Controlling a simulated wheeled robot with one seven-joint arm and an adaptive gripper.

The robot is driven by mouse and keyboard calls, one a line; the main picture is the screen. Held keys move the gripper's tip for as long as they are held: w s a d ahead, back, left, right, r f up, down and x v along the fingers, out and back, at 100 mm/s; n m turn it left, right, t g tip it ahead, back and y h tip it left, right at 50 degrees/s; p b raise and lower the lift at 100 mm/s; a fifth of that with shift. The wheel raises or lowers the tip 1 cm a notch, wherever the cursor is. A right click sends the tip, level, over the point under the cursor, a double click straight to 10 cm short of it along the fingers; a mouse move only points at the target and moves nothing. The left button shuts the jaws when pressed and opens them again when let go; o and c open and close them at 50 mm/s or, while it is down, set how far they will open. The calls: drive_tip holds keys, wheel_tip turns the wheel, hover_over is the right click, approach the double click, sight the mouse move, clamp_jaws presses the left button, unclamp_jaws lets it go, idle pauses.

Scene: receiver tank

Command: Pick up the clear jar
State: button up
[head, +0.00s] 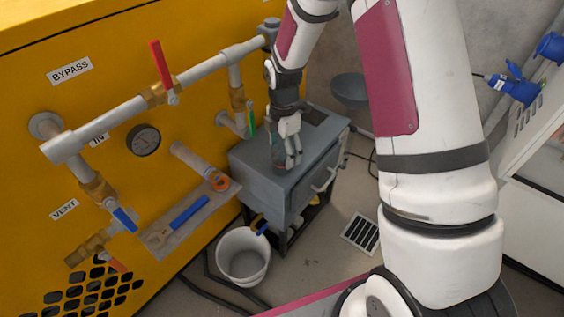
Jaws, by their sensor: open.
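My gripper (290,161) points down over the grey cabinet top (255,160), beside the yellow panel. Its jaws are open. A small see-through shape with a reddish bottom, which looks like the clear jar (276,158), stands on the cabinet top just left of and partly behind the fingers. The fingers and hand hide much of it. I cannot tell whether the fingers touch it or stand around it.
Grey pipes with a red-handled valve (162,68) run along the yellow panel (60,120) on the left. A shelf (185,222) holds a blue-handled wrench (180,215) and a roll of orange tape (219,183). A white bucket (243,258) stands on the floor.

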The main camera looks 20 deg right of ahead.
sight(282, 162)
wheel_tip(282, 162, down, 5)
drive_tip(key=shift+a+f+b, duration=0.15)
drive_tip(key=shift+f+b, duration=0.05)
drive_tip(key=shift+b, duration=0.95)
drive_tip(key=shift+r, duration=0.1)
drive_tip(key=c, duration=1.3)
